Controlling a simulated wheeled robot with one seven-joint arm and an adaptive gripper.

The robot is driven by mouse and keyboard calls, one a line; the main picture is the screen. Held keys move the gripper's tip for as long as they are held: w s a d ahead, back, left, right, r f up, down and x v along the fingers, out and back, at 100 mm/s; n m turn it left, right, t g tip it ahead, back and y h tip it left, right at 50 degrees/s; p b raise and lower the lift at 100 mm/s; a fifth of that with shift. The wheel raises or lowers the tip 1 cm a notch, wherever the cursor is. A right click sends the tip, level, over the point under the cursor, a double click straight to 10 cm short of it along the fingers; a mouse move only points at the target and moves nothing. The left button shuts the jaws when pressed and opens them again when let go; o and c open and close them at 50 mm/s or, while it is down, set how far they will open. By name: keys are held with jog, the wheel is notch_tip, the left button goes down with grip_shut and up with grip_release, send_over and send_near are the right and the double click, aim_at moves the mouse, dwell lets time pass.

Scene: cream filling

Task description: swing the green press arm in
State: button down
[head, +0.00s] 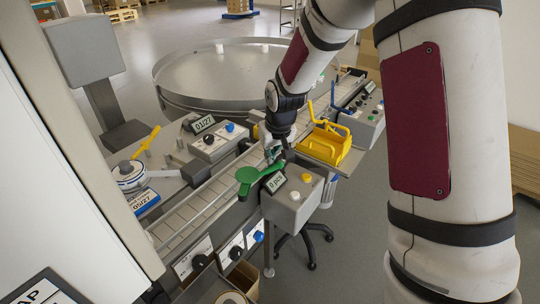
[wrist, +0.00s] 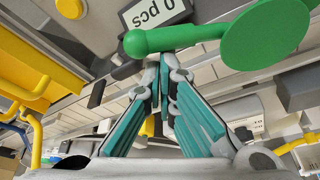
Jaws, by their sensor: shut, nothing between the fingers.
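The green press arm (head: 254,175) has a round disc end and reaches out over the conveyor edge beside the grey box with the "0 pcs" display. In the wrist view the green press arm (wrist: 190,38) crosses in front of my fingertips, with its large disc at the right and its rounded knob end at the left. My gripper (head: 274,150) is beside the arm's knob end, above the conveyor. In the wrist view my gripper (wrist: 165,60) is shut and empty, its teal-padded fingertips close under the bar. I cannot tell whether they touch it.
The "0 pcs" control box (head: 292,200) stands right in front of the conveyor (head: 200,205). A yellow bin (head: 325,145) sits to the right of my gripper. A round steel table (head: 220,75) is behind. A yellow lever (head: 146,142) stands at the left.

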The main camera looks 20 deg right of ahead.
aim_at(277, 167)
jog(key=shift+s+d+m+h, duration=0.15)
jog(key=shift+s+m+h, duration=0.15)
jog(key=shift+s+m, duration=0.7)
jog(key=s+m, duration=0.1)
jog(key=m+h, duration=0.1)
jog(key=shift+s+d+r+m+p, duration=0.1)
jog(key=shift+s+d+m+p, duration=0.05)
jog(key=shift+s+m+p, duration=0.25)
jog(key=s+m+p, duration=0.3)
jog(key=shift+g+h, duration=0.4)
jog(key=shift+a, duration=0.25)
